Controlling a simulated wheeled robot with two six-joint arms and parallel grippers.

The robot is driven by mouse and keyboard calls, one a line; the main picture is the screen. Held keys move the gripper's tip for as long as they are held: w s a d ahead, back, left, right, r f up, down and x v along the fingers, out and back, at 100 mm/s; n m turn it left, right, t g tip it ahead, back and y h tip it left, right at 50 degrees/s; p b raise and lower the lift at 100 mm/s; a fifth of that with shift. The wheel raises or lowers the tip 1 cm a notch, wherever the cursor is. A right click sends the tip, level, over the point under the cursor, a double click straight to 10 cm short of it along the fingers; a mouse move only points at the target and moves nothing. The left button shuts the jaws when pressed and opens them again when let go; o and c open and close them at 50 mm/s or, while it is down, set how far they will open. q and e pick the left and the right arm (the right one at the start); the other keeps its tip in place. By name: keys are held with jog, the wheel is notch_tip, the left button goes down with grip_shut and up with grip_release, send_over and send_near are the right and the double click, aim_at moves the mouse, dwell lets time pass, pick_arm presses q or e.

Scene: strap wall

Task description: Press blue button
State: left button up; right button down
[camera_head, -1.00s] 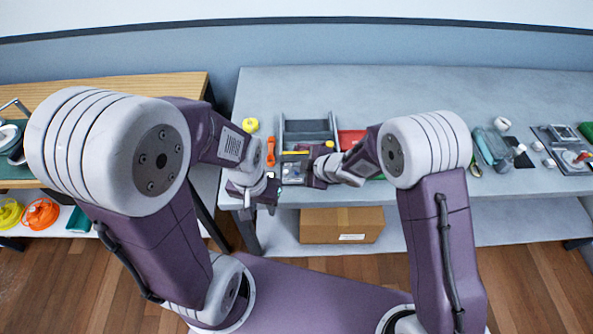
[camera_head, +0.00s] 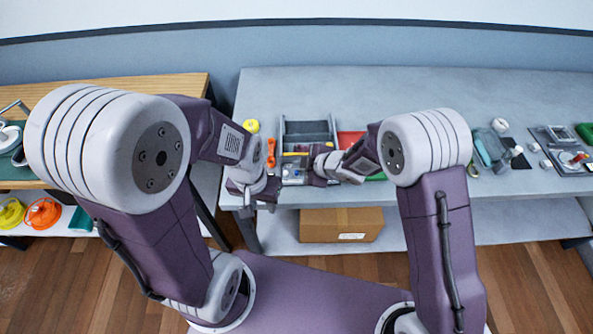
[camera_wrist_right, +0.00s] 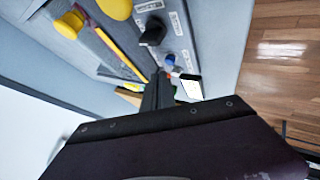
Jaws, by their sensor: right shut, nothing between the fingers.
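The blue button (camera_wrist_right: 170,60) shows in the right wrist view on a grey panel (camera_wrist_right: 203,50), just past my fingertips. My right gripper (camera_wrist_right: 160,80) is shut with nothing in it. Its dark fingers end close to the button; I cannot tell whether they touch it. In the head view my right gripper (camera_head: 308,172) is over the small items at the front of the grey table.
A white label or screen (camera_wrist_right: 191,88) lies beside the fingers. A grey tray (camera_head: 307,130) and a red tray (camera_head: 350,139) stand behind my right gripper.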

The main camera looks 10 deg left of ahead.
aim_at(299, 176)
notch_tip(299, 176, up, 5)
jog(key=p, duration=0.4)
dwell(0.7)
